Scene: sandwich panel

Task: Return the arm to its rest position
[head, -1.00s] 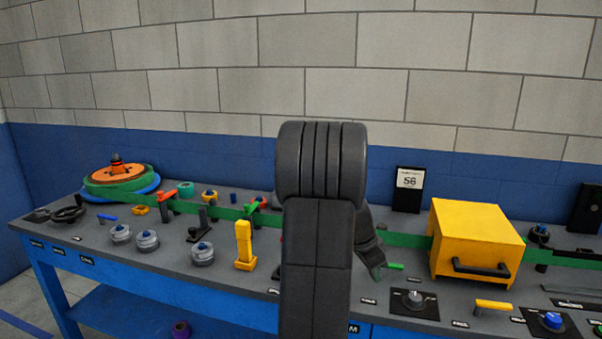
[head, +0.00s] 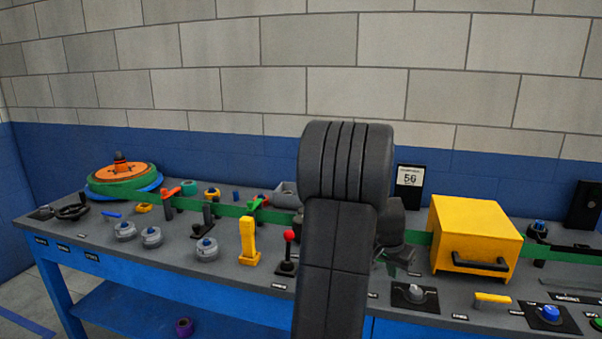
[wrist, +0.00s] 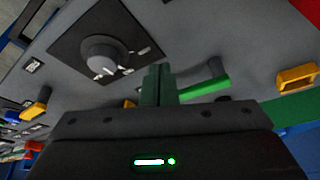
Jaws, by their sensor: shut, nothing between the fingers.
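My dark grey arm (head: 340,230) rises in the middle of the head view and hides part of the bench behind it. My gripper (head: 391,267) shows only partly to the right of the arm, above the panel and left of the yellow box. In the wrist view its green fingers (wrist: 158,84) are closed together with nothing between them. A green handle (wrist: 206,88) lies just right of the fingertips in that view; I cannot tell the gap. A grey dial (wrist: 105,52) on a dark plate is to their left.
A yellow box (head: 475,235) with a black handle stands right of my gripper. A red-balled lever (head: 289,246) and a yellow upright lever (head: 248,242) stand left of my arm. A round orange and green stack (head: 122,177) sits at far left. Above the bench is open room.

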